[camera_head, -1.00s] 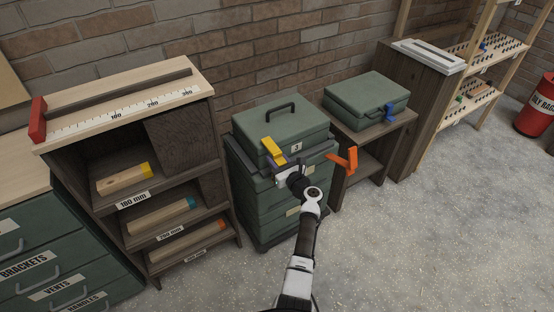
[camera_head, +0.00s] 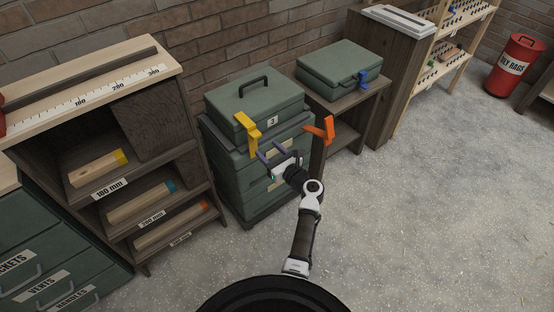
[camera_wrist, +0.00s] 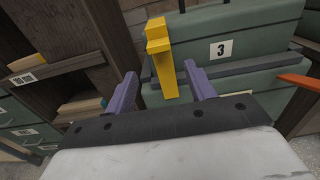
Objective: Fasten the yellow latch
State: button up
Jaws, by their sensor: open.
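The yellow latch (camera_head: 247,131) is on the front of the green case (camera_head: 256,97) marked 3, left of the label. In the wrist view, the latch (camera_wrist: 162,60) has a wide block at its top and a flat strip running down across the dark band under the lid. I cannot tell whether it lies flush. My gripper (camera_head: 271,151) is open and empty, just in front of the case and to the right of the latch's lower end. In the wrist view, its two purple fingers (camera_wrist: 160,78) appear on either side of the strip, with no visible contact.
An orange latch (camera_head: 321,130) sticks out at the case's right side. A smaller green case (camera_head: 341,61) with a blue latch (camera_head: 371,76) sits on a wooden stand to the right. A wooden shelf unit (camera_head: 104,133) stands close at left. The floor (camera_head: 410,210) at right is clear.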

jog(key=v, duration=0.4)
jog(key=shift+s+d, duration=0.1)
dwell(0.4)
